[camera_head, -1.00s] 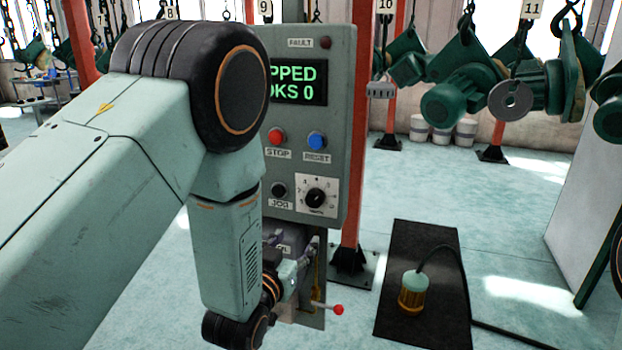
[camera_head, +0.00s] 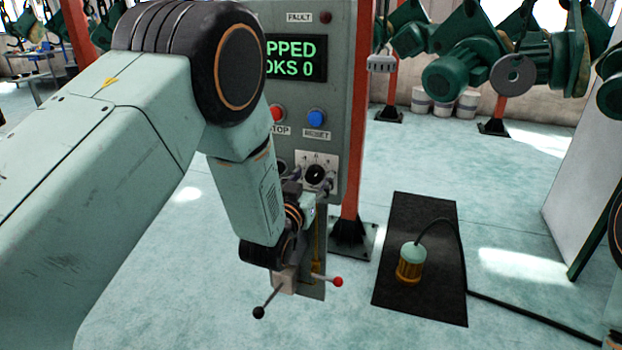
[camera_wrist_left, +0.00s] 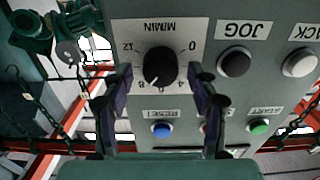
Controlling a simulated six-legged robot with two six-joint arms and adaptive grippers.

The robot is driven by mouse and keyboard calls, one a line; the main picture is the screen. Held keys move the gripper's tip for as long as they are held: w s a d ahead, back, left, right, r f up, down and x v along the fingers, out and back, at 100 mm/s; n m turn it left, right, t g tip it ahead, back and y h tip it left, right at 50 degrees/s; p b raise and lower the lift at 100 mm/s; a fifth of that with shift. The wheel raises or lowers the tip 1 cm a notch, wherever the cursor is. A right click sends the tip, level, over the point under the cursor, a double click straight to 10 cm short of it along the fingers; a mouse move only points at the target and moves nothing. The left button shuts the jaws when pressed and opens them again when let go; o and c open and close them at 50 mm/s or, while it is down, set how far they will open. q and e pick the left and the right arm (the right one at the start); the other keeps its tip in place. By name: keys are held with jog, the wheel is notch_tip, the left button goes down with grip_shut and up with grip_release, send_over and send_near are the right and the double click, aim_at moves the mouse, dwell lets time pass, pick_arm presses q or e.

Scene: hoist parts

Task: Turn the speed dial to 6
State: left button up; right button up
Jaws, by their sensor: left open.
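The speed dial is a black round knob (camera_head: 316,175) on a white square plate, low on the grey control panel (camera_head: 338,90). In the left wrist view the knob (camera_wrist_left: 160,67) appears upside down, with "M/MIN" and numbers from 0 to 12 around it. Its pale pointer mark is at the lower left of the knob, near the 8; its exact setting is hard to read. My left gripper (camera_wrist_left: 160,78) is open, with one finger on each side of the knob; contact cannot be seen. In the head view the left gripper (camera_head: 306,190) is small and partly hidden at the panel.
A red STOP button (camera_head: 278,113) and blue RESET button (camera_head: 316,118) sit above the dial. A JOG button (camera_wrist_left: 236,62) is beside it. A red-knobbed lever (camera_head: 337,281) is below. A pendant-like green and yellow part (camera_head: 411,262) stands on a black mat (camera_head: 430,212).

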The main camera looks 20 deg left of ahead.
pick_arm(q)
jog(key=shift+a, duration=0.1)
jog(key=shift+s+r, duration=0.1)
jog(key=shift+c, duration=1.2)
jog(key=c, duration=0.9)
jog(key=shift+n, duration=0.3)
jog(key=n, duration=0.3)
jog(key=shift+n, duration=0.3)
jog(key=shift+a+n, duration=0.1)
jog(key=shift+n, duration=1.7)
